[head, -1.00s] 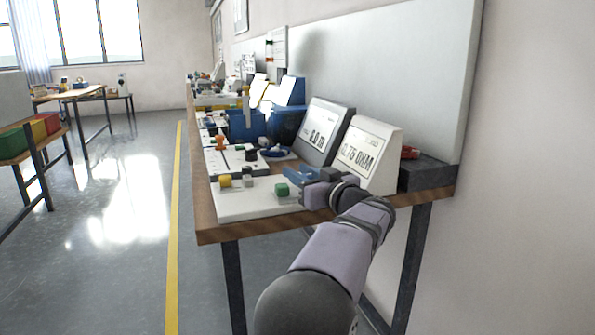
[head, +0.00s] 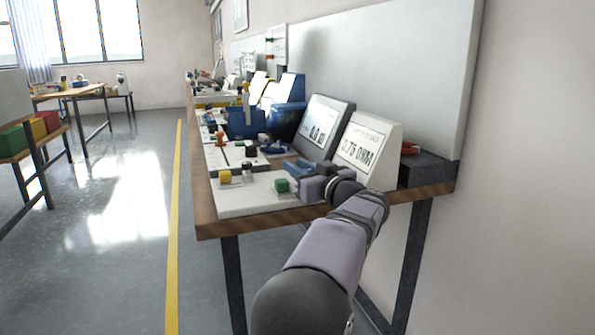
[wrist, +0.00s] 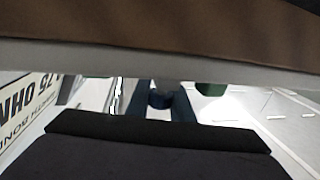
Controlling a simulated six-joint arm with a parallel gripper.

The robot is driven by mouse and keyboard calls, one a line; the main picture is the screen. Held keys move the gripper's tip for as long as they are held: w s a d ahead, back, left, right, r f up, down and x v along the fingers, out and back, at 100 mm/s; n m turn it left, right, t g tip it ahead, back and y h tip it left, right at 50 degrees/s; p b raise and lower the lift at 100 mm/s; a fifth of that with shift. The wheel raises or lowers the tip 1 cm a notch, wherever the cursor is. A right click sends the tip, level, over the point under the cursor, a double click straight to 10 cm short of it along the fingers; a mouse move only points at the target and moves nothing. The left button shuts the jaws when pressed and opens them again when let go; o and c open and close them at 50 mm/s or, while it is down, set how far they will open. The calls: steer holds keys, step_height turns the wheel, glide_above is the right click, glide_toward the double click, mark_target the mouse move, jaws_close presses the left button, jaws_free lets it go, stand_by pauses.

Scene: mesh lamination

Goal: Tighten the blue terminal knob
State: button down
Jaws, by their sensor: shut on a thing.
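The dark blue knob (wrist: 160,98) shows in the wrist view between the two blue fingers of my gripper (wrist: 158,104). The fingers are shut on it from both sides. In the head view, my gripper (head: 298,169) is low over the right side of the white board, in front of the white readout, and the knob cannot be made out there. A green block (head: 282,185) is just left of the gripper. It also shows in the wrist view (wrist: 211,90), beside the fingers. Whether the knob is fully seated cannot be told.
A white readout marked in OHM (head: 366,150) and a grey display (head: 322,130) stand close behind the gripper. A yellow block (head: 225,177) sits on the white board (head: 240,200) further left. A dark box (head: 428,172) stands at the right table end.

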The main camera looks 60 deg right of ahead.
steer(key=shift+s+d+f+m+g+h+b, duration=0.15)
steer(key=shift+m+g+h+b, duration=0.25)
steer(key=shift+b, duration=0.65)
steer(key=shift+w+f+m+g+h+b, duration=0.15)
steer(key=shift+m+g+h+b, duration=0.3)
steer(key=shift+b, duration=0.65)
steer(key=shift+s+d+f+m+g+h+b, duration=0.2)
steer(key=shift+h+b, duration=0.35)
steer(key=shift+b, duration=0.5)
steer(key=m+g+h+b, duration=0.1)
steer(key=m+g+b, duration=0.1)
steer(key=b, duration=0.1)
steer(key=shift+s+r+h, duration=0.15)
steer(key=shift+h, duration=0.25)
steer(key=g, duration=0.1)
steer(key=m+g+h, duration=0.1)
steer(key=m+g, duration=0.1)
steer(key=shift+s+d+r+g+h, duration=0.25)
steer(key=shift+s+d+g+h, duration=0.05)
steer(key=shift+s+g, duration=0.1)
steer(key=shift+s+m+g+h+p, duration=0.15)
steer(key=shift+m+g+h+p, duration=0.3)
steer(key=shift+m+g, duration=0.2)
steer(key=shift+d+f, duration=0.1)
steer(key=c, duration=1.8)
jaws_free()
steer(key=shift+c, duration=0.2)
steer(key=shift+s, duration=0.1)
steer(key=shift+v, duration=3.7)
